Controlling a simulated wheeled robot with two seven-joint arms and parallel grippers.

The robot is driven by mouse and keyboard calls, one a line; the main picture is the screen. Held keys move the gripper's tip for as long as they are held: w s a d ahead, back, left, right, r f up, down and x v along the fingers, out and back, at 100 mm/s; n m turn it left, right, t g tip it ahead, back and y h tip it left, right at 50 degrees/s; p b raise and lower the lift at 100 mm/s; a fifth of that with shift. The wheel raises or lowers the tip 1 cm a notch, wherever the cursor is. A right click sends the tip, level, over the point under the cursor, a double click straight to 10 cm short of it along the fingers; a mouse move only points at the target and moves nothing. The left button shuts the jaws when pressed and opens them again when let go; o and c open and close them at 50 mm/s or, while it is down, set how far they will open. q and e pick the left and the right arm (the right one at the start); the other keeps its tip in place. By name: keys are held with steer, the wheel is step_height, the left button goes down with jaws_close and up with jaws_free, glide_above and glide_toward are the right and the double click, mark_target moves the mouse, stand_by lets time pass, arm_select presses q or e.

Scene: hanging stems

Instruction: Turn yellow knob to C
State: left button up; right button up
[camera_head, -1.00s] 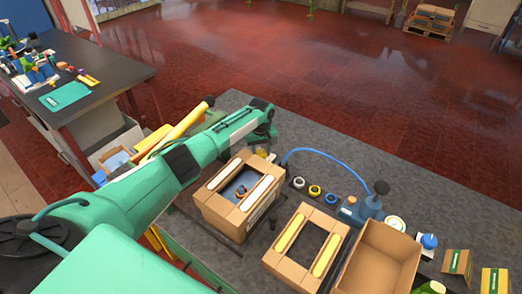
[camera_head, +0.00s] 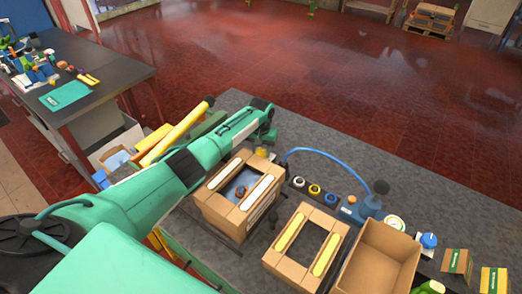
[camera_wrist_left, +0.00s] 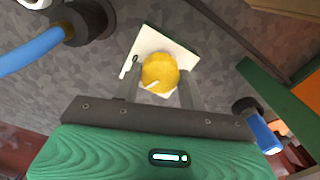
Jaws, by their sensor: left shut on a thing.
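The yellow knob (camera_wrist_left: 160,72) sits on a small white square plate in the left wrist view. A pale pointer mark shows on its lower left side, and a short black mark shows on the plate's left part. I cannot read any letter on the plate. My left gripper (camera_wrist_left: 159,84) has one finger on each side of the knob and is shut on it. In the head view the knob (camera_head: 261,152) is a small yellow patch just below my left gripper (camera_head: 266,138), whose fingers are mostly hidden by the wrist. My right gripper is not in view.
A cardboard box with an open top frame (camera_head: 223,210) stands close below my left wrist. A second framed box (camera_head: 285,262) and an open carton (camera_head: 385,262) stand to the right. A blue hose (camera_head: 335,160) arches beside the knob to a blue device. The grey table beyond is clear.

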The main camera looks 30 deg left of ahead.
mark_target(261, 151)
arm_select(q)
steer(key=o, duration=1)
steer(key=shift+r+b, duration=1.7)
steer(key=shift+r, duration=5.2)
steer(key=shift+f, duration=0.1)
